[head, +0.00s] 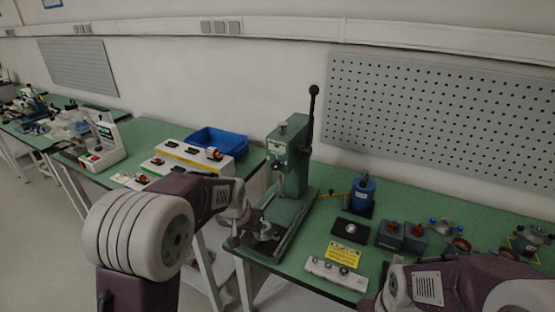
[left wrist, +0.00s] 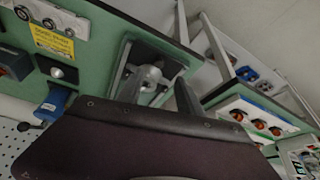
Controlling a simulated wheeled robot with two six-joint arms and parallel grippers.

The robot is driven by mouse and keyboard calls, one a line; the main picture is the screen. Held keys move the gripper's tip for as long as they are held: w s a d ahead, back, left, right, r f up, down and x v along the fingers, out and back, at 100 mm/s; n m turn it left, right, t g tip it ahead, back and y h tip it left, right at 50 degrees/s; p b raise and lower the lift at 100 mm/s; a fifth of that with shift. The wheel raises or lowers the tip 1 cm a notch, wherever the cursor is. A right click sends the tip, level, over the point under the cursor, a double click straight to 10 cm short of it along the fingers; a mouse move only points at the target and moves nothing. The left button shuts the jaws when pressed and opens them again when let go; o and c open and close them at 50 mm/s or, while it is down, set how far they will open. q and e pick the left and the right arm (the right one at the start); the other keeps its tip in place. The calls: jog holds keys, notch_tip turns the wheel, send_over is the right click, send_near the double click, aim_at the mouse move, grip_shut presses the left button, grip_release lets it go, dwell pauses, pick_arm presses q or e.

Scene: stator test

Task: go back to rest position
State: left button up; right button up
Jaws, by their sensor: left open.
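My left gripper (head: 250,222) is at the front of the green arbor press (head: 290,165), low over its base. In the left wrist view its two dark fingers (left wrist: 160,90) are apart. A grey metal part (left wrist: 149,78) shows between or just beyond them; I cannot tell whether they touch it. In the head view a grey round part (head: 265,233) sits on the press base beside the gripper. My right arm comes in at the lower right, and only a dark bit of its gripper (head: 367,303) shows at the bottom edge.
A white control box (head: 185,160) and blue bin (head: 217,142) stand on the left table.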

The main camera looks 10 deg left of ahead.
pick_arm(q)
jog(key=s+a+f+g, duration=0.1)
jog(key=s+f, duration=0.2)
jog(key=s, duration=0.7)
jog(key=s+a+f+n+g, duration=0.1)
jog(key=s+f+g, duration=0.1)
jog(key=s, duration=0.9)
jog(key=shift+f, duration=0.45)
jog(key=shift+s+a, duration=0.1)
jog(key=shift+s, duration=0.05)
